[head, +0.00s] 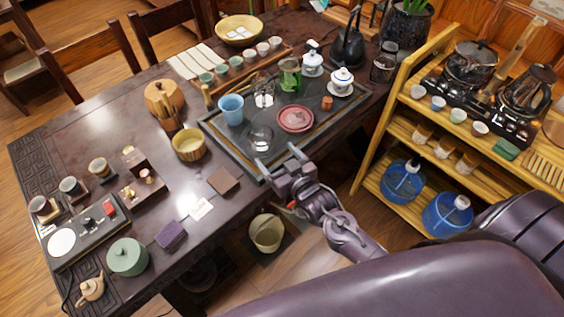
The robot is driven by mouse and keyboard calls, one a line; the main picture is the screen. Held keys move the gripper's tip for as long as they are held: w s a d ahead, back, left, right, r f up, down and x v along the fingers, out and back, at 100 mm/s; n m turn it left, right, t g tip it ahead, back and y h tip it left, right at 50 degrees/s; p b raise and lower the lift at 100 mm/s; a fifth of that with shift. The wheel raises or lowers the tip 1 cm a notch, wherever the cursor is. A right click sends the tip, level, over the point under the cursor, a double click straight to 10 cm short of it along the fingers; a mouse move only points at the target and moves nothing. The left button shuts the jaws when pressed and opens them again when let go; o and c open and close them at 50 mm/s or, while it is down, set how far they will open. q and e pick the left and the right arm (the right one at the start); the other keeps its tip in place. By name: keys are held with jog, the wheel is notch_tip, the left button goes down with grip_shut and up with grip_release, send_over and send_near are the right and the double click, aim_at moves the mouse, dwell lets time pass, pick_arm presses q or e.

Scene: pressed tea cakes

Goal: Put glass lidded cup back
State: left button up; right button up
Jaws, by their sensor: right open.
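My right gripper (277,157) is open and empty at the front edge of the dark tea tray, its two fingers apart and pointing toward the tray. A clear glass cup (261,137) sits on the tray (236,152) just beyond the fingertips, apart from them as far as I can tell. Whether this cup has its lid on is too small to tell. Another clear glass vessel (264,97) stands further back on the tray. My left gripper is not in view.
Near the glass cup stand a blue cup (231,109), a dark red round dish (295,119) and a green glass (290,74). White lidded cups (341,80) stand at the tray's back right. A bamboo shelf (407,131) is on the right.

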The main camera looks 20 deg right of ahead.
jog(key=shift+v, duration=1.1)
